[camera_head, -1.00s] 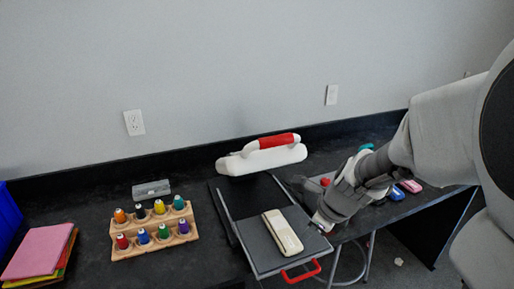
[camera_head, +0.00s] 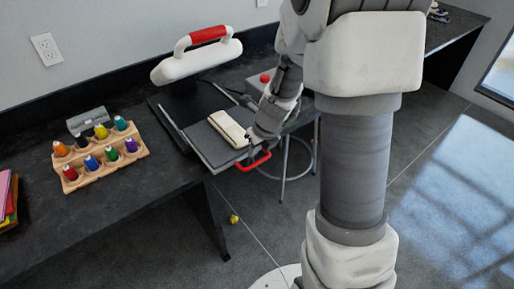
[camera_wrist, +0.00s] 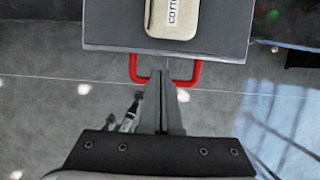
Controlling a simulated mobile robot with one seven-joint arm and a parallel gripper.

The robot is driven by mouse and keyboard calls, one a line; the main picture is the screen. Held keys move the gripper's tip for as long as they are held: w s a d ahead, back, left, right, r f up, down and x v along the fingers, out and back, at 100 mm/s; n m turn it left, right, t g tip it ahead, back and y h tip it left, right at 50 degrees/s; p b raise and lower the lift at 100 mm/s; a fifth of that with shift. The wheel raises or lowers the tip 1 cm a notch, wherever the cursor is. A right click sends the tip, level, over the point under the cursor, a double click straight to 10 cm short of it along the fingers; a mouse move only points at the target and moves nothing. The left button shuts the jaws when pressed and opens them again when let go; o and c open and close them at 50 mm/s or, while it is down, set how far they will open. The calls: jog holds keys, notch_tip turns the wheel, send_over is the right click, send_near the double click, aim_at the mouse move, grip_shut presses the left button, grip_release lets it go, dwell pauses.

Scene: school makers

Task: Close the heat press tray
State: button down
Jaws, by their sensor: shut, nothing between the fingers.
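The heat press has a white upper plate (camera_head: 196,60) with a red handle, raised over a dark base. Its grey tray (camera_head: 212,147) is slid out toward the front and also shows in the wrist view (camera_wrist: 110,30). A red loop handle (camera_head: 256,163) is on the tray's front edge; it shows in the wrist view too (camera_wrist: 197,73). A cream case (camera_head: 231,127) lies on the tray. My gripper (camera_wrist: 160,76) is shut and empty, its fingers overlapping the red loop near the tray's front edge. I cannot tell whether they touch it.
A wooden rack (camera_head: 99,160) of coloured bottles and a grey block (camera_head: 88,120) stand left of the press on the black table (camera_head: 130,214). A stool (camera_head: 297,160) stands by the table to the right. Open floor lies in front.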

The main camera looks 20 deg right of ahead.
jog(key=b+x, duration=0.1)
jog(key=x, duration=0.2)
jog(key=shift+f, duration=0.15)
jog(key=shift+w, duration=0.15)
